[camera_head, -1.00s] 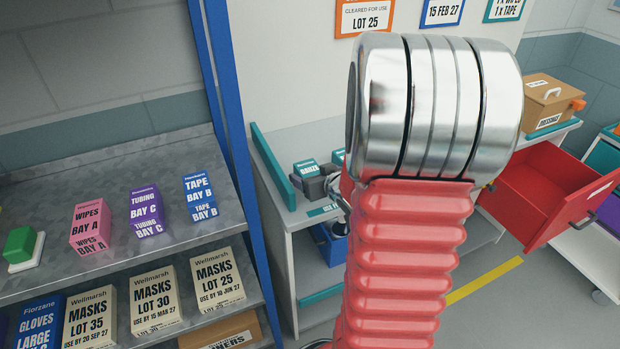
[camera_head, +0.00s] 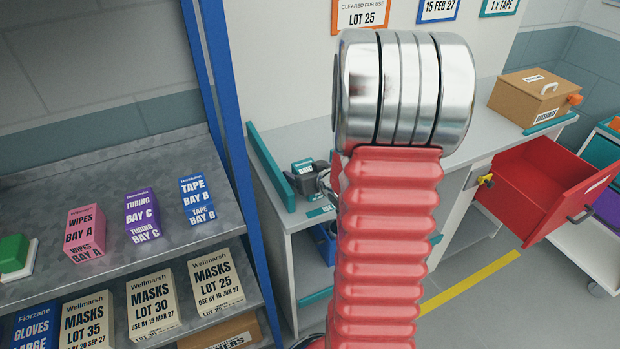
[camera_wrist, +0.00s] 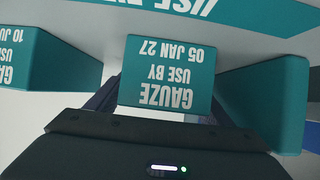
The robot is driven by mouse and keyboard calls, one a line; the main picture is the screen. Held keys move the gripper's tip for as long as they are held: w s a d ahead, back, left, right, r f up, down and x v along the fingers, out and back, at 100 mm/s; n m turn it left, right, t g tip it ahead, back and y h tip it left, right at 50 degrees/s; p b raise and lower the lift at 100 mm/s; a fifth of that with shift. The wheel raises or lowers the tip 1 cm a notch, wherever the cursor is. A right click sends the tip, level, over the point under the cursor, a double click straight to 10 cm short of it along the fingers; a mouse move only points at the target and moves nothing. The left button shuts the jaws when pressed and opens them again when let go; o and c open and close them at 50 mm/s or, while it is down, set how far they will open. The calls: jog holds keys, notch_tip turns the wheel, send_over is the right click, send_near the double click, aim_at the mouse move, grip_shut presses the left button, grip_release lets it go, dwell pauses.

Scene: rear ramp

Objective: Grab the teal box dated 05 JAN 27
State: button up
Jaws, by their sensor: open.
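In the wrist view the teal gauze box (camera_wrist: 170,68) reads USE BY 05 JAN 27, upside down. My gripper (camera_wrist: 165,98) is open, with a dark finger along each side of this box. The box covers part of the fingers, and I cannot tell whether they touch it. In the head view a teal-topped gauze box (camera_head: 303,172) sits on the counter left of my arm. Its date is too small to read there, and my arm hides much of the gripper.
Another teal gauze box (camera_wrist: 50,75), dated 10 JU..., stands close on the left, and a teal box (camera_wrist: 265,100) close on the right. A blue shelf post (camera_head: 232,150) stands left of the counter (camera_head: 290,140). A red drawer (camera_head: 545,190) hangs open at right.

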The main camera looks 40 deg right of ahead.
jog(key=shift+c, duration=0.3)
jog(key=c, duration=1.2)
